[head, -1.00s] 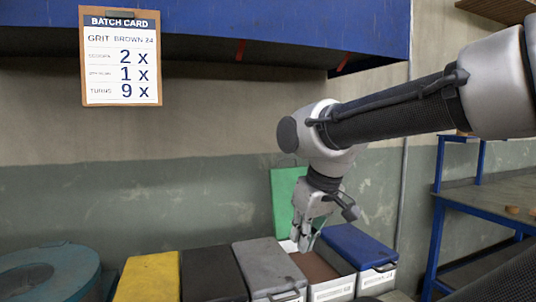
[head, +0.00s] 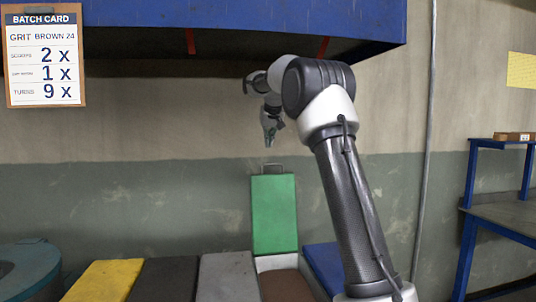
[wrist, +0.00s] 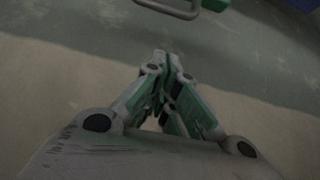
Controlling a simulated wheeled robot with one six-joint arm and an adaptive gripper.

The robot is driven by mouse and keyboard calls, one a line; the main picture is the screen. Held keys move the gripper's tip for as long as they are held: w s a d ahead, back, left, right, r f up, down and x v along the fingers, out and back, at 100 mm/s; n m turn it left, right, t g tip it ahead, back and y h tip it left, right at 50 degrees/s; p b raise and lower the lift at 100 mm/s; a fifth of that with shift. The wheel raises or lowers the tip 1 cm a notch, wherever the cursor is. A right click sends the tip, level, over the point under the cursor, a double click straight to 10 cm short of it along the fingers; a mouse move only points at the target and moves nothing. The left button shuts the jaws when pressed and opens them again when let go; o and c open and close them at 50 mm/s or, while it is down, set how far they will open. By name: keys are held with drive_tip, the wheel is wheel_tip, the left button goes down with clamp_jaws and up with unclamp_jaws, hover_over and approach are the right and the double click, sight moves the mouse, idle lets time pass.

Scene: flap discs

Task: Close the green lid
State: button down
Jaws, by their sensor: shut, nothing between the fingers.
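The green lid (head: 274,214) stands upright, open, at the back of a bin holding brown grit (head: 287,286). A small handle (head: 273,168) shows at the lid's top edge; in the wrist view a handle (wrist: 180,8) shows at the top. My gripper (head: 269,138) is above the lid and points down, apart from it. In the wrist view my gripper's fingertips (wrist: 163,58) are together with nothing between them.
Bins with yellow (head: 104,281), black (head: 163,280) and grey (head: 227,277) lids stand to the left, shut. A blue lid (head: 325,266) is at the right, partly behind my arm. A blue overhang (head: 200,30) spans above.

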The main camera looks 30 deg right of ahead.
wheel_tip(320, 180, down, 8)
drive_tip(key=w, duration=0.1)
drive_tip(key=shift+w+d+r, duration=0.15)
drive_tip(key=shift+w+d, duration=0.05)
drive_tip(key=shift+w, duration=0.1)
idle(0.3)
